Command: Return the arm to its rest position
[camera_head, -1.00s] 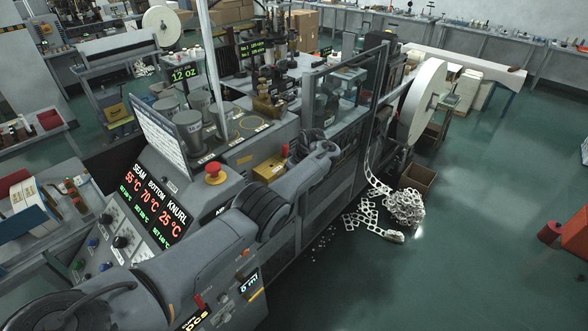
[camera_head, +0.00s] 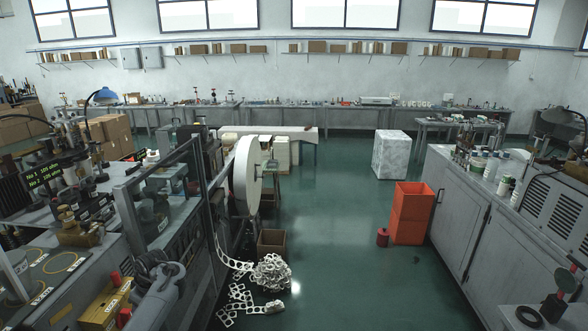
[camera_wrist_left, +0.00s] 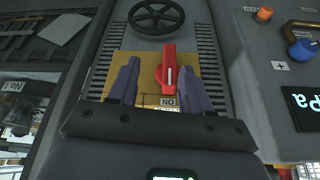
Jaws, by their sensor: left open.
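My left arm (camera_head: 160,300) shows at the bottom left of the head view, beside a yellow box on the machine. Its gripper fingers cannot be made out there. In the left wrist view my left gripper (camera_wrist_left: 157,64) is open, with two purple-grey fingers apart. A red switch knob (camera_wrist_left: 168,72) on a yellow plate (camera_wrist_left: 143,62) appears between the fingers. The wrist view does not make clear how far the fingertips are from it. Nothing is seen held. My right arm and gripper are not in view.
The machine (camera_head: 75,235) fills the left, with a large white reel (camera_head: 247,175). Punched white strip scrap (camera_head: 270,275) lies on the floor by a cardboard box (camera_head: 272,243).

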